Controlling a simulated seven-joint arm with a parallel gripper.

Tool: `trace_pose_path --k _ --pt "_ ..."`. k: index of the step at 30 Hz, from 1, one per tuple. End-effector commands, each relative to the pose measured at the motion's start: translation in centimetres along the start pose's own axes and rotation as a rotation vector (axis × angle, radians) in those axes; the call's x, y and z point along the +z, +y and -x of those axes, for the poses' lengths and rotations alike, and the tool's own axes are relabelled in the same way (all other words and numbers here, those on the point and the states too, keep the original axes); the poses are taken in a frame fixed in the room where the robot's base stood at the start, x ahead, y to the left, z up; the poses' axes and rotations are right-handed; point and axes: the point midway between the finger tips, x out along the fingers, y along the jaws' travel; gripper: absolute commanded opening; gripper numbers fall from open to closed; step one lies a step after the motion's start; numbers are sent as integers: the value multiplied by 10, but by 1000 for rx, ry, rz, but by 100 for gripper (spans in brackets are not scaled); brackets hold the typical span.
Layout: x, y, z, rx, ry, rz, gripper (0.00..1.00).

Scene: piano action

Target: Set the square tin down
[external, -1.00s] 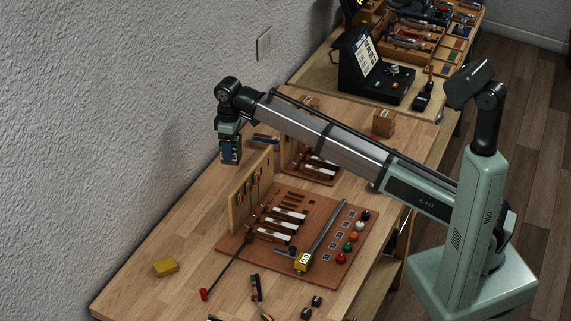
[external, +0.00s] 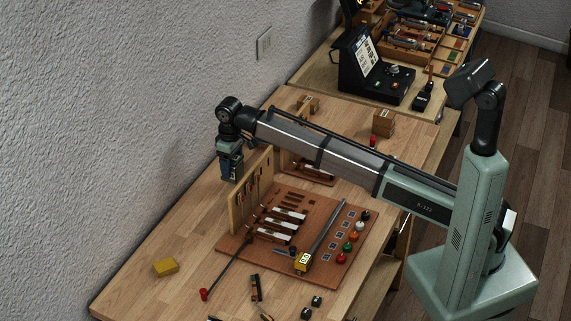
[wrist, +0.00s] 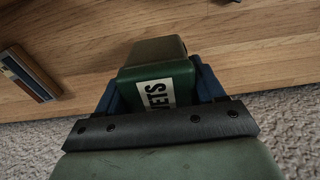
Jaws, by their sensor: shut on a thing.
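The square tin (wrist: 158,72) is dark green with a white label reading "ETS", partly covered. In the wrist view it sits between the blue fingers of my gripper (wrist: 157,88), which is shut on it. In the external view my gripper (external: 232,168) points down over the wall side of the wooden bench, just behind the upright wooden panel (external: 249,190). The tin is hard to make out there, mostly hidden by the fingers. I cannot tell whether its underside touches the bench.
A brown board (external: 318,255) with white-topped keys and coloured knobs lies in front of the panel. A yellow block (external: 166,267) rests on the near left bench. A striped wooden piece (wrist: 30,75) lies left of the tin in the wrist view. Bench along the wall is clear.

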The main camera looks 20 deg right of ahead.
Motion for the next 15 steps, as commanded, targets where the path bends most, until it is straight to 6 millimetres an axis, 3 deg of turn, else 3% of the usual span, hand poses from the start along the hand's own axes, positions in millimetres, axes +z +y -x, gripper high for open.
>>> trace_pose_path --k 7,15 --pt "1 0 -29 0 -1 1 28" --pt "0 0 -30 0 0 1 28"
